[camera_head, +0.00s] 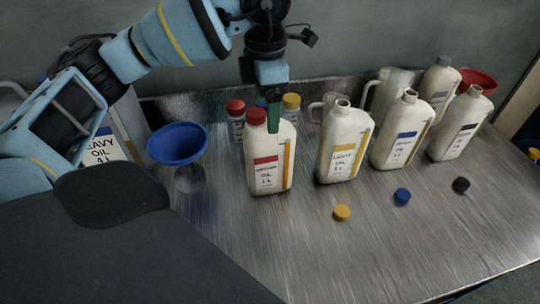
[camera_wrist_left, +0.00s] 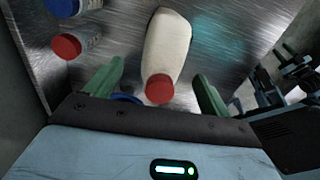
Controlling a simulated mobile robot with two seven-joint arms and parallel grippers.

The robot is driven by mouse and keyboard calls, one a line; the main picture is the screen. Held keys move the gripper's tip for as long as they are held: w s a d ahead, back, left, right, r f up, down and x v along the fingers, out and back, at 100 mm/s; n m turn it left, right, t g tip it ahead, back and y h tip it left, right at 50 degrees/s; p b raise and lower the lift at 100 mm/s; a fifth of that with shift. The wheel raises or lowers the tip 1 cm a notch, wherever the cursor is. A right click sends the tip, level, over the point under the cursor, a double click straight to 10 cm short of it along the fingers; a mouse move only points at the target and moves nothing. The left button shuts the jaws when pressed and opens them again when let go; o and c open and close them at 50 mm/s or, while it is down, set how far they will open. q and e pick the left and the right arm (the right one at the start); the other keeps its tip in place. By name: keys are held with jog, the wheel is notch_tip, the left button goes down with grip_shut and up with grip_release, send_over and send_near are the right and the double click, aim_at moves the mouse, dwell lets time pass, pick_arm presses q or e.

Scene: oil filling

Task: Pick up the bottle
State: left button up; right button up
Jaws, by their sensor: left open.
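A white bottle with a red cap and a red-banded label (camera_head: 268,165) stands upright on the metal table, in front of the small jars. My left gripper (camera_head: 274,115) hangs just above and beside this bottle's cap, pointing down. In the left wrist view the red-capped bottle (camera_wrist_left: 167,50) lies between the two green fingers (camera_wrist_left: 158,85), which are apart. The gripper is open, and I cannot tell whether a finger touches the bottle.
Uncapped bottles with yellow (camera_head: 343,145), blue (camera_head: 400,134) and black (camera_head: 460,127) label bands stand to the right. Loose yellow (camera_head: 342,212), blue (camera_head: 402,196) and black (camera_head: 461,184) caps lie before them. A blue funnel (camera_head: 177,143) stands left. The table's front is clear.

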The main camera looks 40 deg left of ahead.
aim_at(269, 154)
pick_arm(q)
jog(key=shift+d+f, duration=0.15)
jog(key=shift+f, duration=1.25)
jog(key=shift+d+f, duration=0.15)
jog(key=shift+f, duration=1.25)
jog(key=shift+r, duration=0.15)
grip_shut()
